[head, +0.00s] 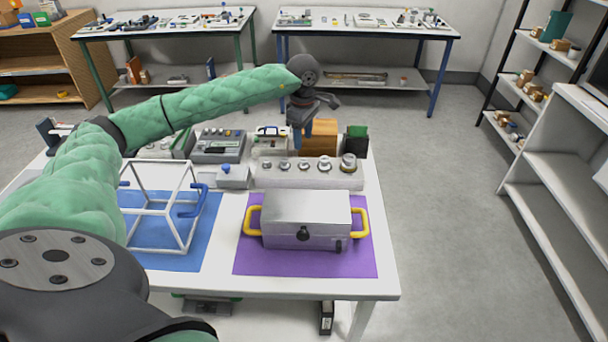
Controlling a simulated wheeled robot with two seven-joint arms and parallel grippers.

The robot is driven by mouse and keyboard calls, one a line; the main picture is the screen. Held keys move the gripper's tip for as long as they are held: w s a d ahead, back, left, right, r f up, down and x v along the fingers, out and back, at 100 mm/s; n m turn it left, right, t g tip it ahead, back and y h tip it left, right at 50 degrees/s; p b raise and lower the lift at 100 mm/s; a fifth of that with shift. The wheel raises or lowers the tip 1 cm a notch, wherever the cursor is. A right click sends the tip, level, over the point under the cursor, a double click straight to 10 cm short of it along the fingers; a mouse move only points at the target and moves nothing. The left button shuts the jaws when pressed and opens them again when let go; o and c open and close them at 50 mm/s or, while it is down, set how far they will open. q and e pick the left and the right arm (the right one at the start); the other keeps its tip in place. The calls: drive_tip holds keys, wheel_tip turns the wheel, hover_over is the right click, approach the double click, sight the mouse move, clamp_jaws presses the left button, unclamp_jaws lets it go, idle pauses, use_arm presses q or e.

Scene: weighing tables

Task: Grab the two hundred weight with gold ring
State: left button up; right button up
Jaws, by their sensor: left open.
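A pale weight rack (309,182) stands at the back right of the near table. It holds several metal weights in a row, with the largest weight (348,162) at the right end. The weights' markings and any gold ring are too small to make out, so I cannot tell which is the two hundred. My left gripper (309,124) is open above and behind the row, near a brown wooden box (319,138). It appears apart from the weights. My right gripper is out of view.
A grey lidded case (305,210) with yellow handles sits on a purple mat (306,265) in front of the rack. A white open frame (183,225) stands on a blue mat (207,252). Instruments and a dark holder (356,144) flank the rack.

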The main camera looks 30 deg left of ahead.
sight(304, 160)
use_arm(q)
drive_tip(key=shift+f, duration=0.65)
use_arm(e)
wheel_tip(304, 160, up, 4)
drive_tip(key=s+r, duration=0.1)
use_arm(q)
drive_tip(key=shift+f, duration=1.3)
drive_tip(key=f+p, duration=0.1)
drive_tip(key=f, duration=0.1)
drive_tip(key=f+p, duration=0.1)
drive_tip(key=f, duration=0.1)
drive_tip(key=shift+w+a+f+p, duration=0.1)
drive_tip(key=shift+w+p, duration=0.15)
drive_tip(key=shift+p, duration=0.1)
drive_tip(key=shift+f, duration=0.45)
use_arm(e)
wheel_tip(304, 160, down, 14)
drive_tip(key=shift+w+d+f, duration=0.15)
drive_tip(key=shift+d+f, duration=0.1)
use_arm(q)
clamp_jaws()
